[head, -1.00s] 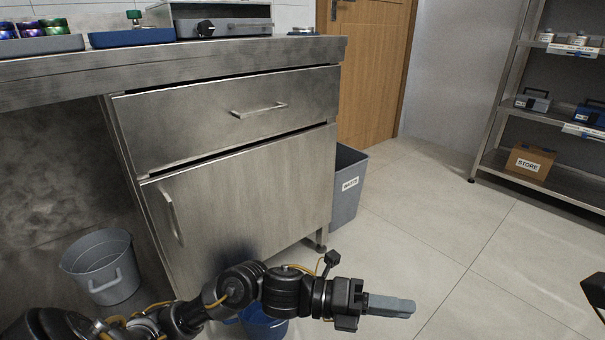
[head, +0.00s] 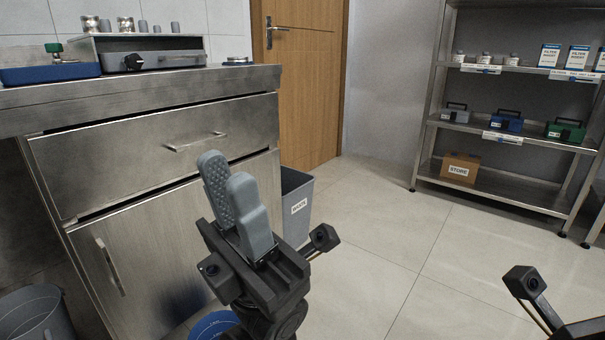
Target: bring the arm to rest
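My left gripper (head: 228,172) is raised in front of the steel cabinet, with its two grey fingers pointing up and slightly left. The fingers stand a little apart and the dotted inner pad of the far one shows. Nothing shows between them. The gripper hides part of the cabinet door and part of the waste bin's left side. Of my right arm only a bracket with a small camera shows at the lower right; its gripper fingers are out of view.
The steel cabinet (head: 150,146) with drawer and door stands at left under a worktop (head: 190,88). Behind my gripper is the grey waste bin (head: 299,212). A blue bucket (head: 212,326) and a grey bucket (head: 35,318) are low at left. Shelving (head: 500,185) stands far right; the middle floor is clear.

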